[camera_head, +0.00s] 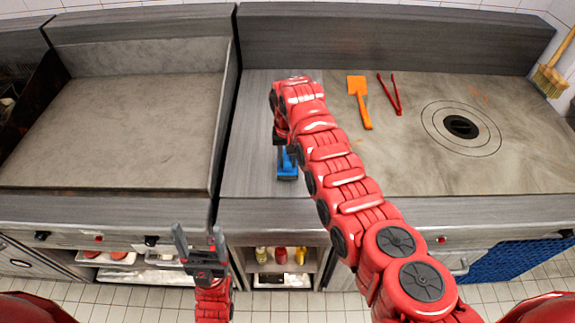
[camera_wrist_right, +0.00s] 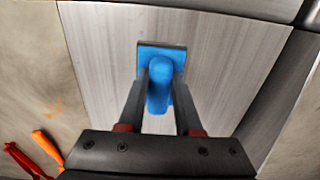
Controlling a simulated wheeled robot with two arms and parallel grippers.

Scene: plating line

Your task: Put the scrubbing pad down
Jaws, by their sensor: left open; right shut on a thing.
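The scrubbing pad (camera_head: 287,170) is blue with a raised handle. In the head view it is at the bare metal counter strip between the two cooking surfaces, partly hidden by my right arm. My right gripper (camera_head: 285,152) is shut on its handle. In the right wrist view the pad (camera_wrist_right: 174,54) shows between the fingers of my right gripper (camera_wrist_right: 159,100). The pad is over the grey metal strip (camera_wrist_right: 110,60); I cannot tell whether it touches the surface. My left gripper (camera_head: 200,243) is open and empty, in front of the counter's front edge.
An orange spatula (camera_head: 358,90) and red tongs (camera_head: 392,95) lie on the right cooktop, near a round black burner (camera_head: 460,126). The left griddle (camera_head: 130,130) is empty. Bottles (camera_head: 281,255) stand on a shelf below. A broom (camera_head: 550,80) is at the far right.

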